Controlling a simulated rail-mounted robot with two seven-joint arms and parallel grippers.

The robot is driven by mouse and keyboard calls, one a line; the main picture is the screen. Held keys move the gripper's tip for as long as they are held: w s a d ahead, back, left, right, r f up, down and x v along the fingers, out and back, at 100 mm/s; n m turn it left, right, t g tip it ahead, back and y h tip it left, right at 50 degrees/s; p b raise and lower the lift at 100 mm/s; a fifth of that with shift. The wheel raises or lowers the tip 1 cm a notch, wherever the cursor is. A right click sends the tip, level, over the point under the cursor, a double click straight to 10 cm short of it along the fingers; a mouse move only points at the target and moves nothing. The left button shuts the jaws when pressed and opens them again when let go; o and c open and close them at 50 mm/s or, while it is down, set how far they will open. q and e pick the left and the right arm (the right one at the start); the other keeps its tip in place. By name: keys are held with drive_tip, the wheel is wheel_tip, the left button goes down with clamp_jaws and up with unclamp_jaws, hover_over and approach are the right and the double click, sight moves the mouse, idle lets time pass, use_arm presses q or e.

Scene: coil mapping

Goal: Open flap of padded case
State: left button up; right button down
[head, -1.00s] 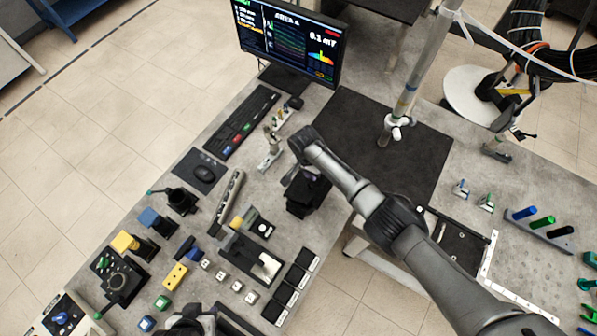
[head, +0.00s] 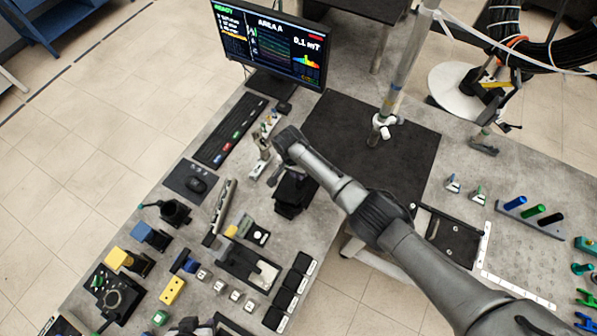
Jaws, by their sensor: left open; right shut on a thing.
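The black padded case (head: 293,196) appears to be the dark boxy thing at the table's inner edge, below the end of my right arm. My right gripper (head: 277,176) points down at the case's upper left side and is shut on what looks like its flap. The hand and wrist hide most of the grip, so how far the flap is raised cannot be told. My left gripper (head: 186,328) is open and only partly in view at the bottom edge, well apart from the case.
A monitor (head: 270,45) and keyboard (head: 230,130) stand at the back left. A mouse (head: 197,184), yellow block (head: 172,290) and several small cubes crowd the left table. A black mat (head: 335,125) lies behind my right arm, with a pole (head: 398,85) standing on it.

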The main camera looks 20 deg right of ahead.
idle(0.5)
drive_tip(key=c, duration=1.2)
unclamp_jaws()
drive_tip(key=shift+r, duration=0.1)
drive_tip(key=shift+w+r, duration=0.1)
drive_tip(key=shift+r, duration=0.15)
drive_tip(key=r, duration=0.4)
drive_tip(key=w+a+r, duration=0.1)
drive_tip(key=r, duration=0.8)
drive_tip(key=shift+w+a, duration=0.4)
drive_tip(key=shift+f, duration=0.1)
